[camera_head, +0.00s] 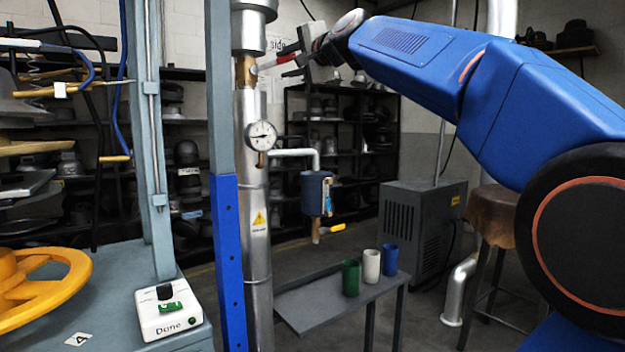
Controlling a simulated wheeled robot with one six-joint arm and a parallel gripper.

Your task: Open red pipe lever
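The red pipe lever (279,60) sticks out to the right from a brass-coloured valve (246,70) high on the vertical silver pipe (256,210). My gripper (291,61) is at the lever's right end, with its dark fingers close above and below it. Whether the fingers touch the lever or are shut on it is too small to tell. My blue arm reaches in from the right.
A pressure gauge (262,136) and a blue container with a yellow-handled tap (316,193) are below the lever. A blue-grey post (222,150) stands just left of the pipe. Green (351,278), white (371,266) and blue (390,259) cups stand on a low grey table (322,311).

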